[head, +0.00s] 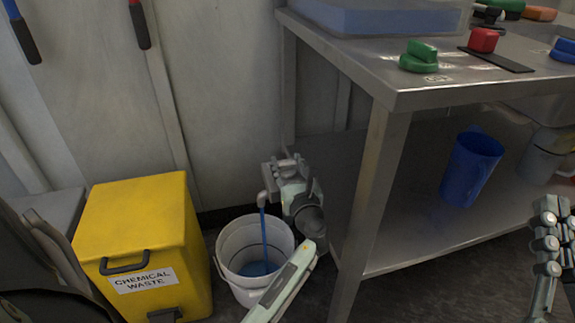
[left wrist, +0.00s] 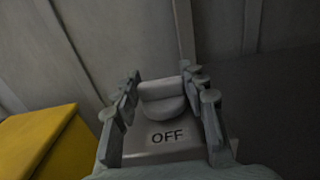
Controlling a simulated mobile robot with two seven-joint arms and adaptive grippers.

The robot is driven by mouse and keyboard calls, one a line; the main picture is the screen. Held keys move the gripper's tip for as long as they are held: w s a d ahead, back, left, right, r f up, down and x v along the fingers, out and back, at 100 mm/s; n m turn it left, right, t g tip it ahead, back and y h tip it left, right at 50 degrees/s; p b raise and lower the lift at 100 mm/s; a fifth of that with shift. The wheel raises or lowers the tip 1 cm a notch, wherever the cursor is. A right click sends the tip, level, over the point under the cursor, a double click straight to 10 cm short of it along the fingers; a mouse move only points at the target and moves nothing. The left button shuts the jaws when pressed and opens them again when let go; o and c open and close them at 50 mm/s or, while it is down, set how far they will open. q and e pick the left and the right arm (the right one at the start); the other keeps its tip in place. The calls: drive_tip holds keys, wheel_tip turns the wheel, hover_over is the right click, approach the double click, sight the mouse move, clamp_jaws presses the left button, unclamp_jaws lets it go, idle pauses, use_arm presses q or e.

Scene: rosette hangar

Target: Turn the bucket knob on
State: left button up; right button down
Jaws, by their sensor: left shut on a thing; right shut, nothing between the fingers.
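The bucket knob (left wrist: 162,98) is a grey rounded piece between the fingers of my left gripper (left wrist: 161,78) in the left wrist view. The word OFF shows on the grey face on the near side of the knob. In the head view my left gripper (head: 292,170) is at the grey tap, shut on the knob, which it mostly hides. Blue liquid (head: 263,235) runs from the spout (head: 262,198) into the white bucket (head: 230,262), where a blue pool shows. My right gripper (head: 549,225) is shut and empty at the right edge.
A yellow chemical waste bin (head: 135,220) stands just left of the bucket. A metal table (head: 420,95) with a lower shelf is to the right; its front leg (head: 365,205) is close to my left arm. A blue jug (head: 470,165) is on the shelf.

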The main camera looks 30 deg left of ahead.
sight(287, 163)
idle(0.6)
use_arm(q)
drive_tip(key=o, duration=1.2)
drive_tip(key=shift+r, duration=0.1)
wheel_tip(287, 163, up, 10)
drive_tip(key=shift+f, duration=0.1)
